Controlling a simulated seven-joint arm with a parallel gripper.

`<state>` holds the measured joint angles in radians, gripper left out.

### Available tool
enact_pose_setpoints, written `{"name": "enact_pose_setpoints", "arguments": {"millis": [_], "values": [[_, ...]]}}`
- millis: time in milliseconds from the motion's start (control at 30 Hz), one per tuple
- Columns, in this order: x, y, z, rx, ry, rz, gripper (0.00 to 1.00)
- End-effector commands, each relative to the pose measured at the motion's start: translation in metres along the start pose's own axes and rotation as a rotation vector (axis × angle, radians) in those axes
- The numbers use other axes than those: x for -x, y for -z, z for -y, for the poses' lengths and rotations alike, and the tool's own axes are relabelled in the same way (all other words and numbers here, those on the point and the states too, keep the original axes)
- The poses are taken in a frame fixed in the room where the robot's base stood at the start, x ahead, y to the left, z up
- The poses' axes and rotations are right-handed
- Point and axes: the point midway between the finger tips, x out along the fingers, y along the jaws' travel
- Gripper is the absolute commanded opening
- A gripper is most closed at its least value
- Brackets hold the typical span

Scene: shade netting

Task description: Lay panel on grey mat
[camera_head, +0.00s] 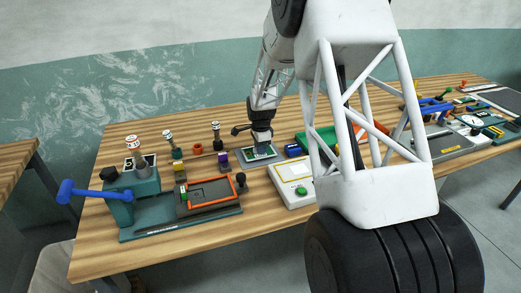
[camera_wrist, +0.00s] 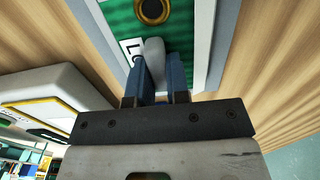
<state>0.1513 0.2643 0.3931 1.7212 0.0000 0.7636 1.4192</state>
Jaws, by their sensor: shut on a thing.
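The green panel (camera_wrist: 112,14) shows in the wrist view with a brass eyelet, a white label marked "L" and a pale border. In the head view the panel (camera_head: 257,152) is under my gripper (camera_head: 262,143), partly hidden by it. My gripper (camera_wrist: 158,58) has its blue fingers shut on a rounded grey piece (camera_wrist: 153,47) at the panel's face. The grey mat (camera_head: 247,161) shows as a rim around the panel, and as a grey strip (camera_wrist: 222,48) in the wrist view. I cannot tell whether panel and mat touch.
A white box with a green button (camera_head: 300,191) stands close to the right of the mat. A green tray (camera_head: 318,138) is behind it. A teal press with a blue handle (camera_head: 118,205) and several small tools stand to the left. Bare wood lies in front of the mat.

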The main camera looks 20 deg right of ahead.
Motion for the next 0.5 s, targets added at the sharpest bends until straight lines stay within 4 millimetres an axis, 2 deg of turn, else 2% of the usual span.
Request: {"name": "enact_pose_setpoints", "arguments": {"millis": [133,500], "values": [[-0.0082,0.0001,0.0002,0.000,0.001,0.000,0.00],[-0.0103,0.0000,0.0001,0.000,0.001,0.000,0.00]]}}
